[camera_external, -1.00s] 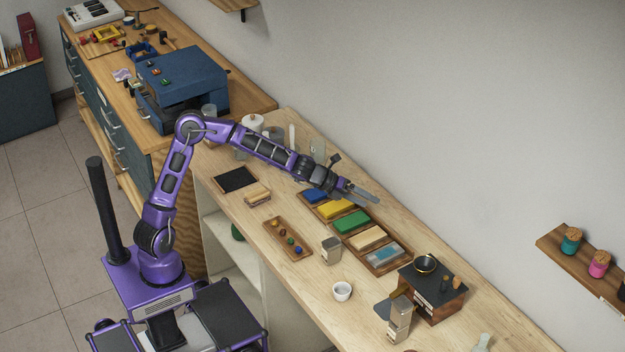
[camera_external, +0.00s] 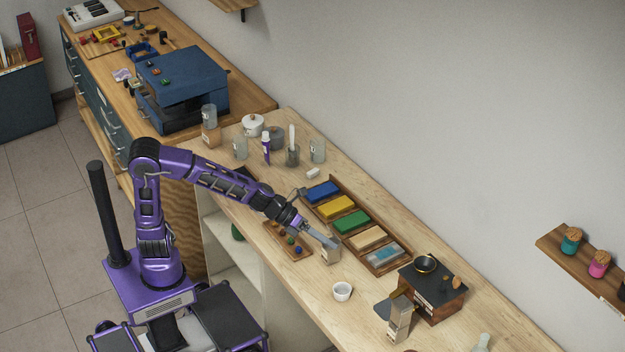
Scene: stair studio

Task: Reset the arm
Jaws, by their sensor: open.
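My purple arm reaches from its base out over the wooden counter (camera_external: 300,302). It is bent at the elbow. My gripper (camera_external: 331,243) is open and hangs above the counter, in front of the tray of coloured blocks. No held object shows between the fingers.
A wooden tray holds blue (camera_external: 322,191), yellow (camera_external: 336,206) and green (camera_external: 351,221) blocks. A small tray of coloured balls (camera_external: 288,243) lies partly under my arm.

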